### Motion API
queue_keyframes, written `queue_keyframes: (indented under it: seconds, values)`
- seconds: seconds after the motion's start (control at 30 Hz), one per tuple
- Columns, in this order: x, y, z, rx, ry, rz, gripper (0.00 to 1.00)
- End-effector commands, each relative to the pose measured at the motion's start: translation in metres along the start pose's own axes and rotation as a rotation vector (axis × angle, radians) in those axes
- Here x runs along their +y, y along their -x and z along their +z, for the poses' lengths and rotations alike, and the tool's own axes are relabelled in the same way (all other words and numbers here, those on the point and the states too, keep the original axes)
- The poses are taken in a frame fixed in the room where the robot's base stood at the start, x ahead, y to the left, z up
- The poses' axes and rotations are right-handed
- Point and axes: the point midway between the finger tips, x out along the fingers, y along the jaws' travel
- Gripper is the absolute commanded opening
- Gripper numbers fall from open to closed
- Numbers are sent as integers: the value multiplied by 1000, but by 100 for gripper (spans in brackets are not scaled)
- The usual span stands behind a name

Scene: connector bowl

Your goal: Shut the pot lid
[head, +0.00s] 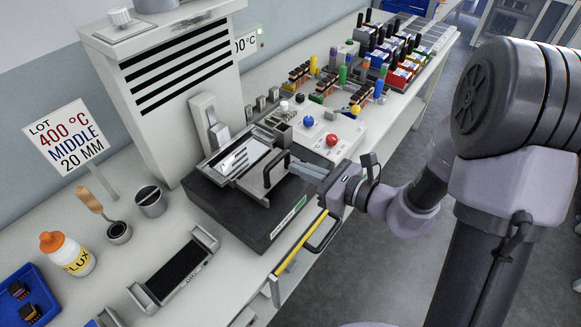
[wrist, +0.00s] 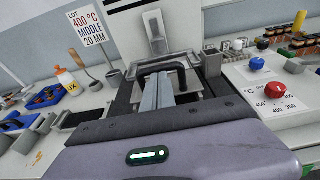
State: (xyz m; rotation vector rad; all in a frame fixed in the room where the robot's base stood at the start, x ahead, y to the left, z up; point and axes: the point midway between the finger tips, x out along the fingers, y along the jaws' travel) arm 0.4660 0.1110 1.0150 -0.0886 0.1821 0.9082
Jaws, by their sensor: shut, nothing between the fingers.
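The solder pot is set in a dark box-shaped station (head: 258,228) on the bench. Its lid (head: 256,188) is a flat grey plate with a black arched handle (head: 279,168). Bright silvery surface (head: 233,162) shows on the left beyond the handle, so the pot looks at least partly uncovered. My gripper (head: 293,167) is shut and empty, low over the station at the handle's right side. In the wrist view my gripper (wrist: 158,84) points at the handle (wrist: 162,68), which arches just beyond the fingertips. I cannot tell whether they touch.
A panel with a blue knob (wrist: 257,61) and a red knob (wrist: 258,92) stands right of the pot. A white vented unit (head: 172,88) rises behind.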

Motion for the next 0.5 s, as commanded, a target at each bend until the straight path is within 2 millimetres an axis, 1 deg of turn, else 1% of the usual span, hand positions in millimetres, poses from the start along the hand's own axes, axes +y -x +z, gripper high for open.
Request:
queue_keyframes:
  seconds: [0.03,0.1,0.2,0.3,0.5]
  values:
    - [1,-9,-2,0,3,4,0]
    - [1,-19,-2,0,1,3,0]
    - [0,-28,-1,0,1,2,0]
    - [0,-32,-1,1,0,2,0]
    - [0,-32,0,1,0,1,0]
